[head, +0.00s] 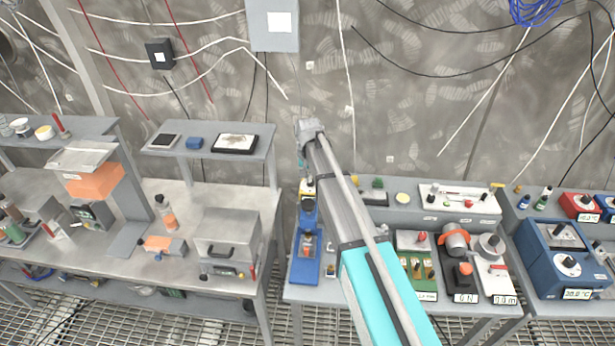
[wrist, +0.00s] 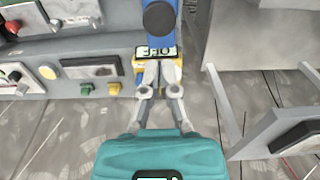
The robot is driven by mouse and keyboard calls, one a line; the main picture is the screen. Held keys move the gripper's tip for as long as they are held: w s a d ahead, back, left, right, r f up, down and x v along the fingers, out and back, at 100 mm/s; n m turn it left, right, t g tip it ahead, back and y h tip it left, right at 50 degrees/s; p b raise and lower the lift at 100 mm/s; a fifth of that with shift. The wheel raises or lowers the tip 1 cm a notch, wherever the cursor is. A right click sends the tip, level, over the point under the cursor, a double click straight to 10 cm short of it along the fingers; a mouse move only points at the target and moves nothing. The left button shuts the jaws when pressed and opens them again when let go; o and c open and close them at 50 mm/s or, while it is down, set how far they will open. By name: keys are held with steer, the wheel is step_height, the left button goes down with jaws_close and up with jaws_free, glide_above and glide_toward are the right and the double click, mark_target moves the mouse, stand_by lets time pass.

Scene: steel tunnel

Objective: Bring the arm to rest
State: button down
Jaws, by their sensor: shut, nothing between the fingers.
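My arm reaches up and away from the lower right in the head view, over the right-hand bench. My gripper (head: 302,163) is at its far end, small and partly hidden there by the wrist. In the wrist view my gripper (wrist: 159,66) shows clearly, with its two grey fingers closed together and empty. Its tips appear in front of a blue instrument with a small display (wrist: 157,22). I cannot tell the gap between them. The blue instrument (head: 306,262) stands at the left end of the bench in the head view.
The right bench (head: 330,291) also carries a device with an orange-and-black knob (head: 455,240) and a blue box (head: 560,255). A left bench (head: 150,262) holds a grey metal case (head: 226,234) and a raised shelf (head: 170,150). A grey wall box (head: 272,24) hangs behind. A gap separates the benches.

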steer(key=s+d+f+b, duration=0.8)
steer(key=s+d, duration=0.3)
steer(key=s, duration=0.2)
steer(key=s+d+f+b, duration=0.7)
steer(key=s+d, duration=0.4)
steer(key=s, duration=0.2)
steer(key=shift+d+f+b, duration=0.35)
steer(key=shift+d, duration=0.05)
